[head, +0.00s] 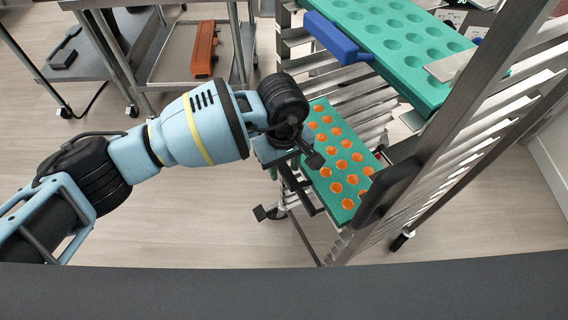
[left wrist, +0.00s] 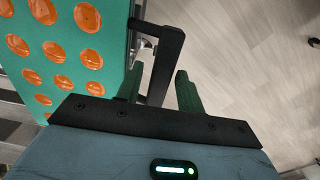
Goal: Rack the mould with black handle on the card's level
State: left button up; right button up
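A green mould with orange-filled cavities (head: 326,152) lies within the metal rack (head: 455,130), its near end sticking out; it also shows in the left wrist view (left wrist: 60,45). A black U-shaped handle (left wrist: 168,60) stands out from its edge. My left gripper (left wrist: 158,88) is at this handle, its two fingers apart with part of the handle between or just beyond them; I cannot tell whether they touch it. In the head view the left gripper (head: 295,175) is beside the mould's left edge, partly hidden by the wrist. No level card can be made out clearly. My right gripper is not in view.
A green mould with empty cavities (head: 395,40) and a blue handle (head: 336,38) sits higher up. A steel cart with an orange object (head: 204,50) stands behind my left arm. A dark rounded part (head: 388,192) is in front of the rack.

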pick_arm(q)
jog(key=shift+o, duration=0.5)
jog(key=shift+f, duration=0.1)
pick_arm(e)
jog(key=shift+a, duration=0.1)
pick_arm(q)
notch_tip(320, 180, up, 4)
jog(key=shift+w+f, duration=0.1)
notch_tip(320, 180, up, 3)
jog(key=shift+r, duration=0.6)
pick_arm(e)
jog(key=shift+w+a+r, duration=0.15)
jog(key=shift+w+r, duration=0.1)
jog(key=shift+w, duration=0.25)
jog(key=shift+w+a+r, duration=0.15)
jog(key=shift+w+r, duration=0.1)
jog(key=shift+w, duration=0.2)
pick_arm(q)
jog(key=shift+c, duration=0.2)
